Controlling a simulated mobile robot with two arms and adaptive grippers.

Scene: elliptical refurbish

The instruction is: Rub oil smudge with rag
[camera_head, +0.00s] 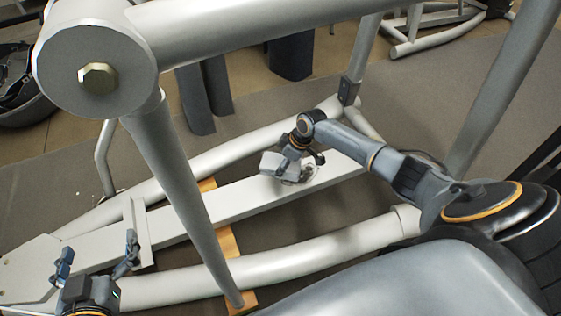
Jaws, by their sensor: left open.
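My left gripper (97,258) is at the lower left with its two fingers spread apart. It is empty, over the grey frame of the machine. My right gripper (290,165) is at the middle of the long flat light grey rail (230,200), close to its surface. A small mottled grey-white patch (309,173) shows beside the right gripper on the rail; I cannot tell if it is the rag or the oil smudge. The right gripper's fingers are partly hidden, so its hold is unclear.
A thick slanted grey post (185,180) with a large bolted round joint (97,76) stands between my two grippers. Curved tubes (320,237) run along both sides of the rail. Wooden blocks (228,242) lie under the frame. A dark round container (22,95) is at the far left.

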